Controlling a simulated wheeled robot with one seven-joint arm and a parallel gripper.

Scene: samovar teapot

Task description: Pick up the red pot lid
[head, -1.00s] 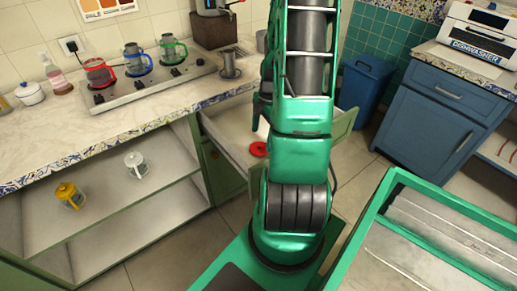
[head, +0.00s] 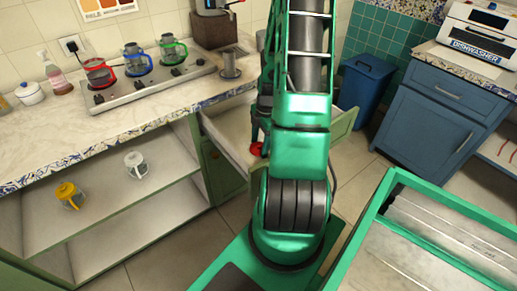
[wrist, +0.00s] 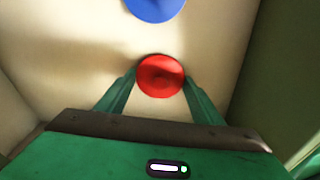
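The red pot lid (wrist: 161,76) lies in the open drawer (head: 223,139). In the wrist view it is between the two green fingers of my gripper (wrist: 160,82), near their tips. The fingers are apart, one on each side of the lid, and contact with it cannot be made out. In the head view the red lid (head: 256,149) is partly hidden behind my arm, and my gripper (head: 258,135) is low in the drawer right at it.
A blue lid (wrist: 156,8) lies beyond the red one in the drawer. The drawer's green front (head: 345,124) and side walls surround my gripper. The countertop (head: 130,112) with the stove (head: 150,78) and several pots is above on the left. A blue bin (head: 364,90) stands behind.

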